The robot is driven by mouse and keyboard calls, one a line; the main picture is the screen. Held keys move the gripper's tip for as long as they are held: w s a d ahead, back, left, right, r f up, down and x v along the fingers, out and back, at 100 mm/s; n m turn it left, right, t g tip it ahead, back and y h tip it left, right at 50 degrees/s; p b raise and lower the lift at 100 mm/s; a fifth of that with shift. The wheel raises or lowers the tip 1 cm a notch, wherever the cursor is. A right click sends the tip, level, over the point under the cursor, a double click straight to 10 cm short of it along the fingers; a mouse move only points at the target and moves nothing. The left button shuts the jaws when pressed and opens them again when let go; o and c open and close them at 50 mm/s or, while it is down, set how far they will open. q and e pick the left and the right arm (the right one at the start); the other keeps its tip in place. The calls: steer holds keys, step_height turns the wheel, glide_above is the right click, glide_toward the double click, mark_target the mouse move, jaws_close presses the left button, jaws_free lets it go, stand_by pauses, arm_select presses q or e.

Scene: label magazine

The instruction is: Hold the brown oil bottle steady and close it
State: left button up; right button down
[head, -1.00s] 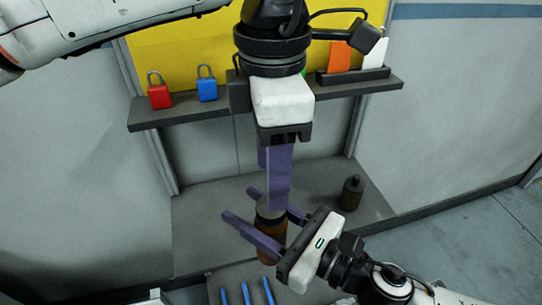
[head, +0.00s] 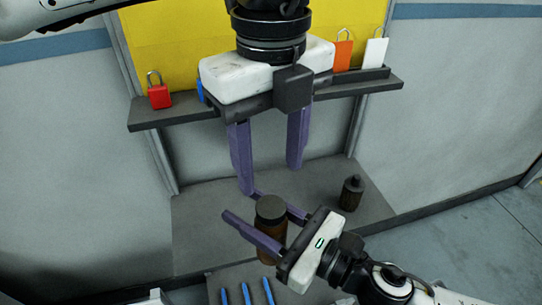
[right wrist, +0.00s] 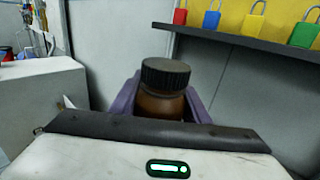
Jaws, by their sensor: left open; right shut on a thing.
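In the right wrist view the cap (right wrist: 165,73) looks level on the amber bottle (right wrist: 160,106). My right gripper (head: 242,204) is shut on the bottle body, one purple finger on each side, below the cap. My left gripper (head: 270,178) is open and empty above the bottle, fingers pointing down, apart from the cap. The thread under the cap is hidden.
A smaller dark bottle (head: 351,194) stands to the right on the worktop. A shelf (head: 360,87) behind carries a red padlock (head: 159,95) and others, partly hidden by my left gripper. Several blue sticks (head: 246,293) lie in front.

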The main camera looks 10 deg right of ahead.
mark_target(271, 206)
arm_select(q)
steer(key=shift+n, duration=0.4)
steer(key=shift+f, duration=3.95)
